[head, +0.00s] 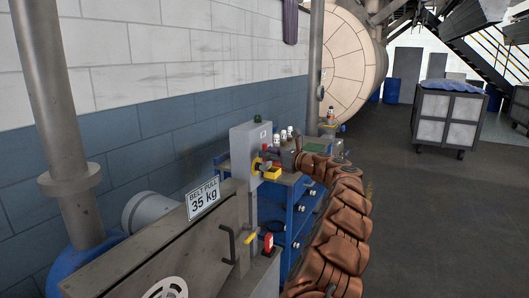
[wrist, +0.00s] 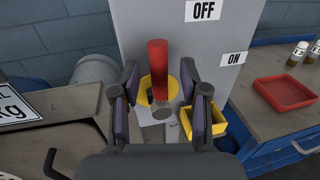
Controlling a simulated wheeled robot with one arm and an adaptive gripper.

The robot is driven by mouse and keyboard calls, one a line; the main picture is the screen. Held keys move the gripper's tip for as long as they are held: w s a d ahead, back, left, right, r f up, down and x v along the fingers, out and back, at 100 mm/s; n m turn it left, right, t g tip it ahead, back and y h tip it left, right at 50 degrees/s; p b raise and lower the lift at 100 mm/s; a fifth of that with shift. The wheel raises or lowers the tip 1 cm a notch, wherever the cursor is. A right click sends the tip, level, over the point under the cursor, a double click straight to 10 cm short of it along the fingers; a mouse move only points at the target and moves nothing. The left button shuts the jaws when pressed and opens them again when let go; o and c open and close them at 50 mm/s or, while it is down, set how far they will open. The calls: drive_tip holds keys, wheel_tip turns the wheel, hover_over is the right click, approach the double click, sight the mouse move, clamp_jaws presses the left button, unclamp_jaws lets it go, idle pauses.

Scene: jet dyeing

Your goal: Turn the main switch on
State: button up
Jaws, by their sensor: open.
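The main switch is a grey box (wrist: 146,28) with an OFF label (wrist: 203,11) at its top and an ON label (wrist: 234,58) lower on the right. Its red handle (wrist: 158,62) stands upright in the wrist view, over a yellow disc (wrist: 145,98). My gripper (wrist: 160,80) is open, with one dark finger on each side of the handle's lower part. Gaps show between the handle and both fingers. In the head view the grey box (head: 241,150) stands at the bench's near end, with my gripper (head: 276,152) in front of it; the handle is too small there to read.
A yellow bin (wrist: 204,126) is right of the disc. A red tray (wrist: 285,93) and small bottles (wrist: 299,50) stand on the blue bench. A machine with a "BELT PULL 35 kg" sign (head: 203,199) is at the near left. Open floor (head: 430,220) lies to the right.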

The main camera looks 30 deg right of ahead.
drive_tip(key=shift+x, duration=1.05)
drive_tip(key=shift+s, duration=0.1)
clamp_jaws()
